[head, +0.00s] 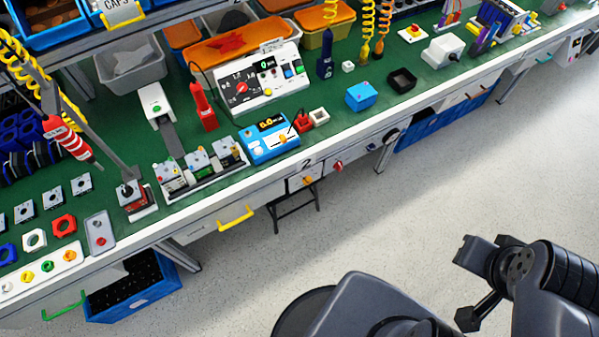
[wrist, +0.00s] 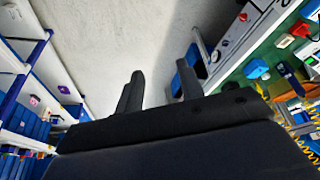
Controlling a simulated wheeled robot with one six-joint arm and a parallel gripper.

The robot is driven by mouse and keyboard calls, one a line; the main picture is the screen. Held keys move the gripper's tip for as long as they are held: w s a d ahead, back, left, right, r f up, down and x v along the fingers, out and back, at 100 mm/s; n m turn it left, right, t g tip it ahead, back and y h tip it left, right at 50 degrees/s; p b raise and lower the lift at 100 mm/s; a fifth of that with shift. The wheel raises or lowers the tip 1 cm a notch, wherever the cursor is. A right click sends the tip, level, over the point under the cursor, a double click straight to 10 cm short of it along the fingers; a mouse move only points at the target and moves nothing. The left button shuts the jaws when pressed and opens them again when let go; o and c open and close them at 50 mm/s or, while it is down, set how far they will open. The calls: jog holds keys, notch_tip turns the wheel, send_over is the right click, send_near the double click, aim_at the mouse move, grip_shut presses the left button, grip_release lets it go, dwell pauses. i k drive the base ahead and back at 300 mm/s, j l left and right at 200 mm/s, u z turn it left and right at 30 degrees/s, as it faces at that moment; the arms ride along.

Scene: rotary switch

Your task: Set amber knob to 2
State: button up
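In the head view my gripper (head: 466,287) is over the floor at lower right, well away from the knob.
A red knob (head: 338,166) sits right of the amber one on the bench front. A yellow handle (head: 235,218) is to its left, and a dark folding stool (head: 295,205) stands below. A blue meter (head: 268,139) is on the bench above. The floor (head: 440,190) between is clear.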

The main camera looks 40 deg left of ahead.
aim_at(307, 181)
jog(key=u, duration=1.6)
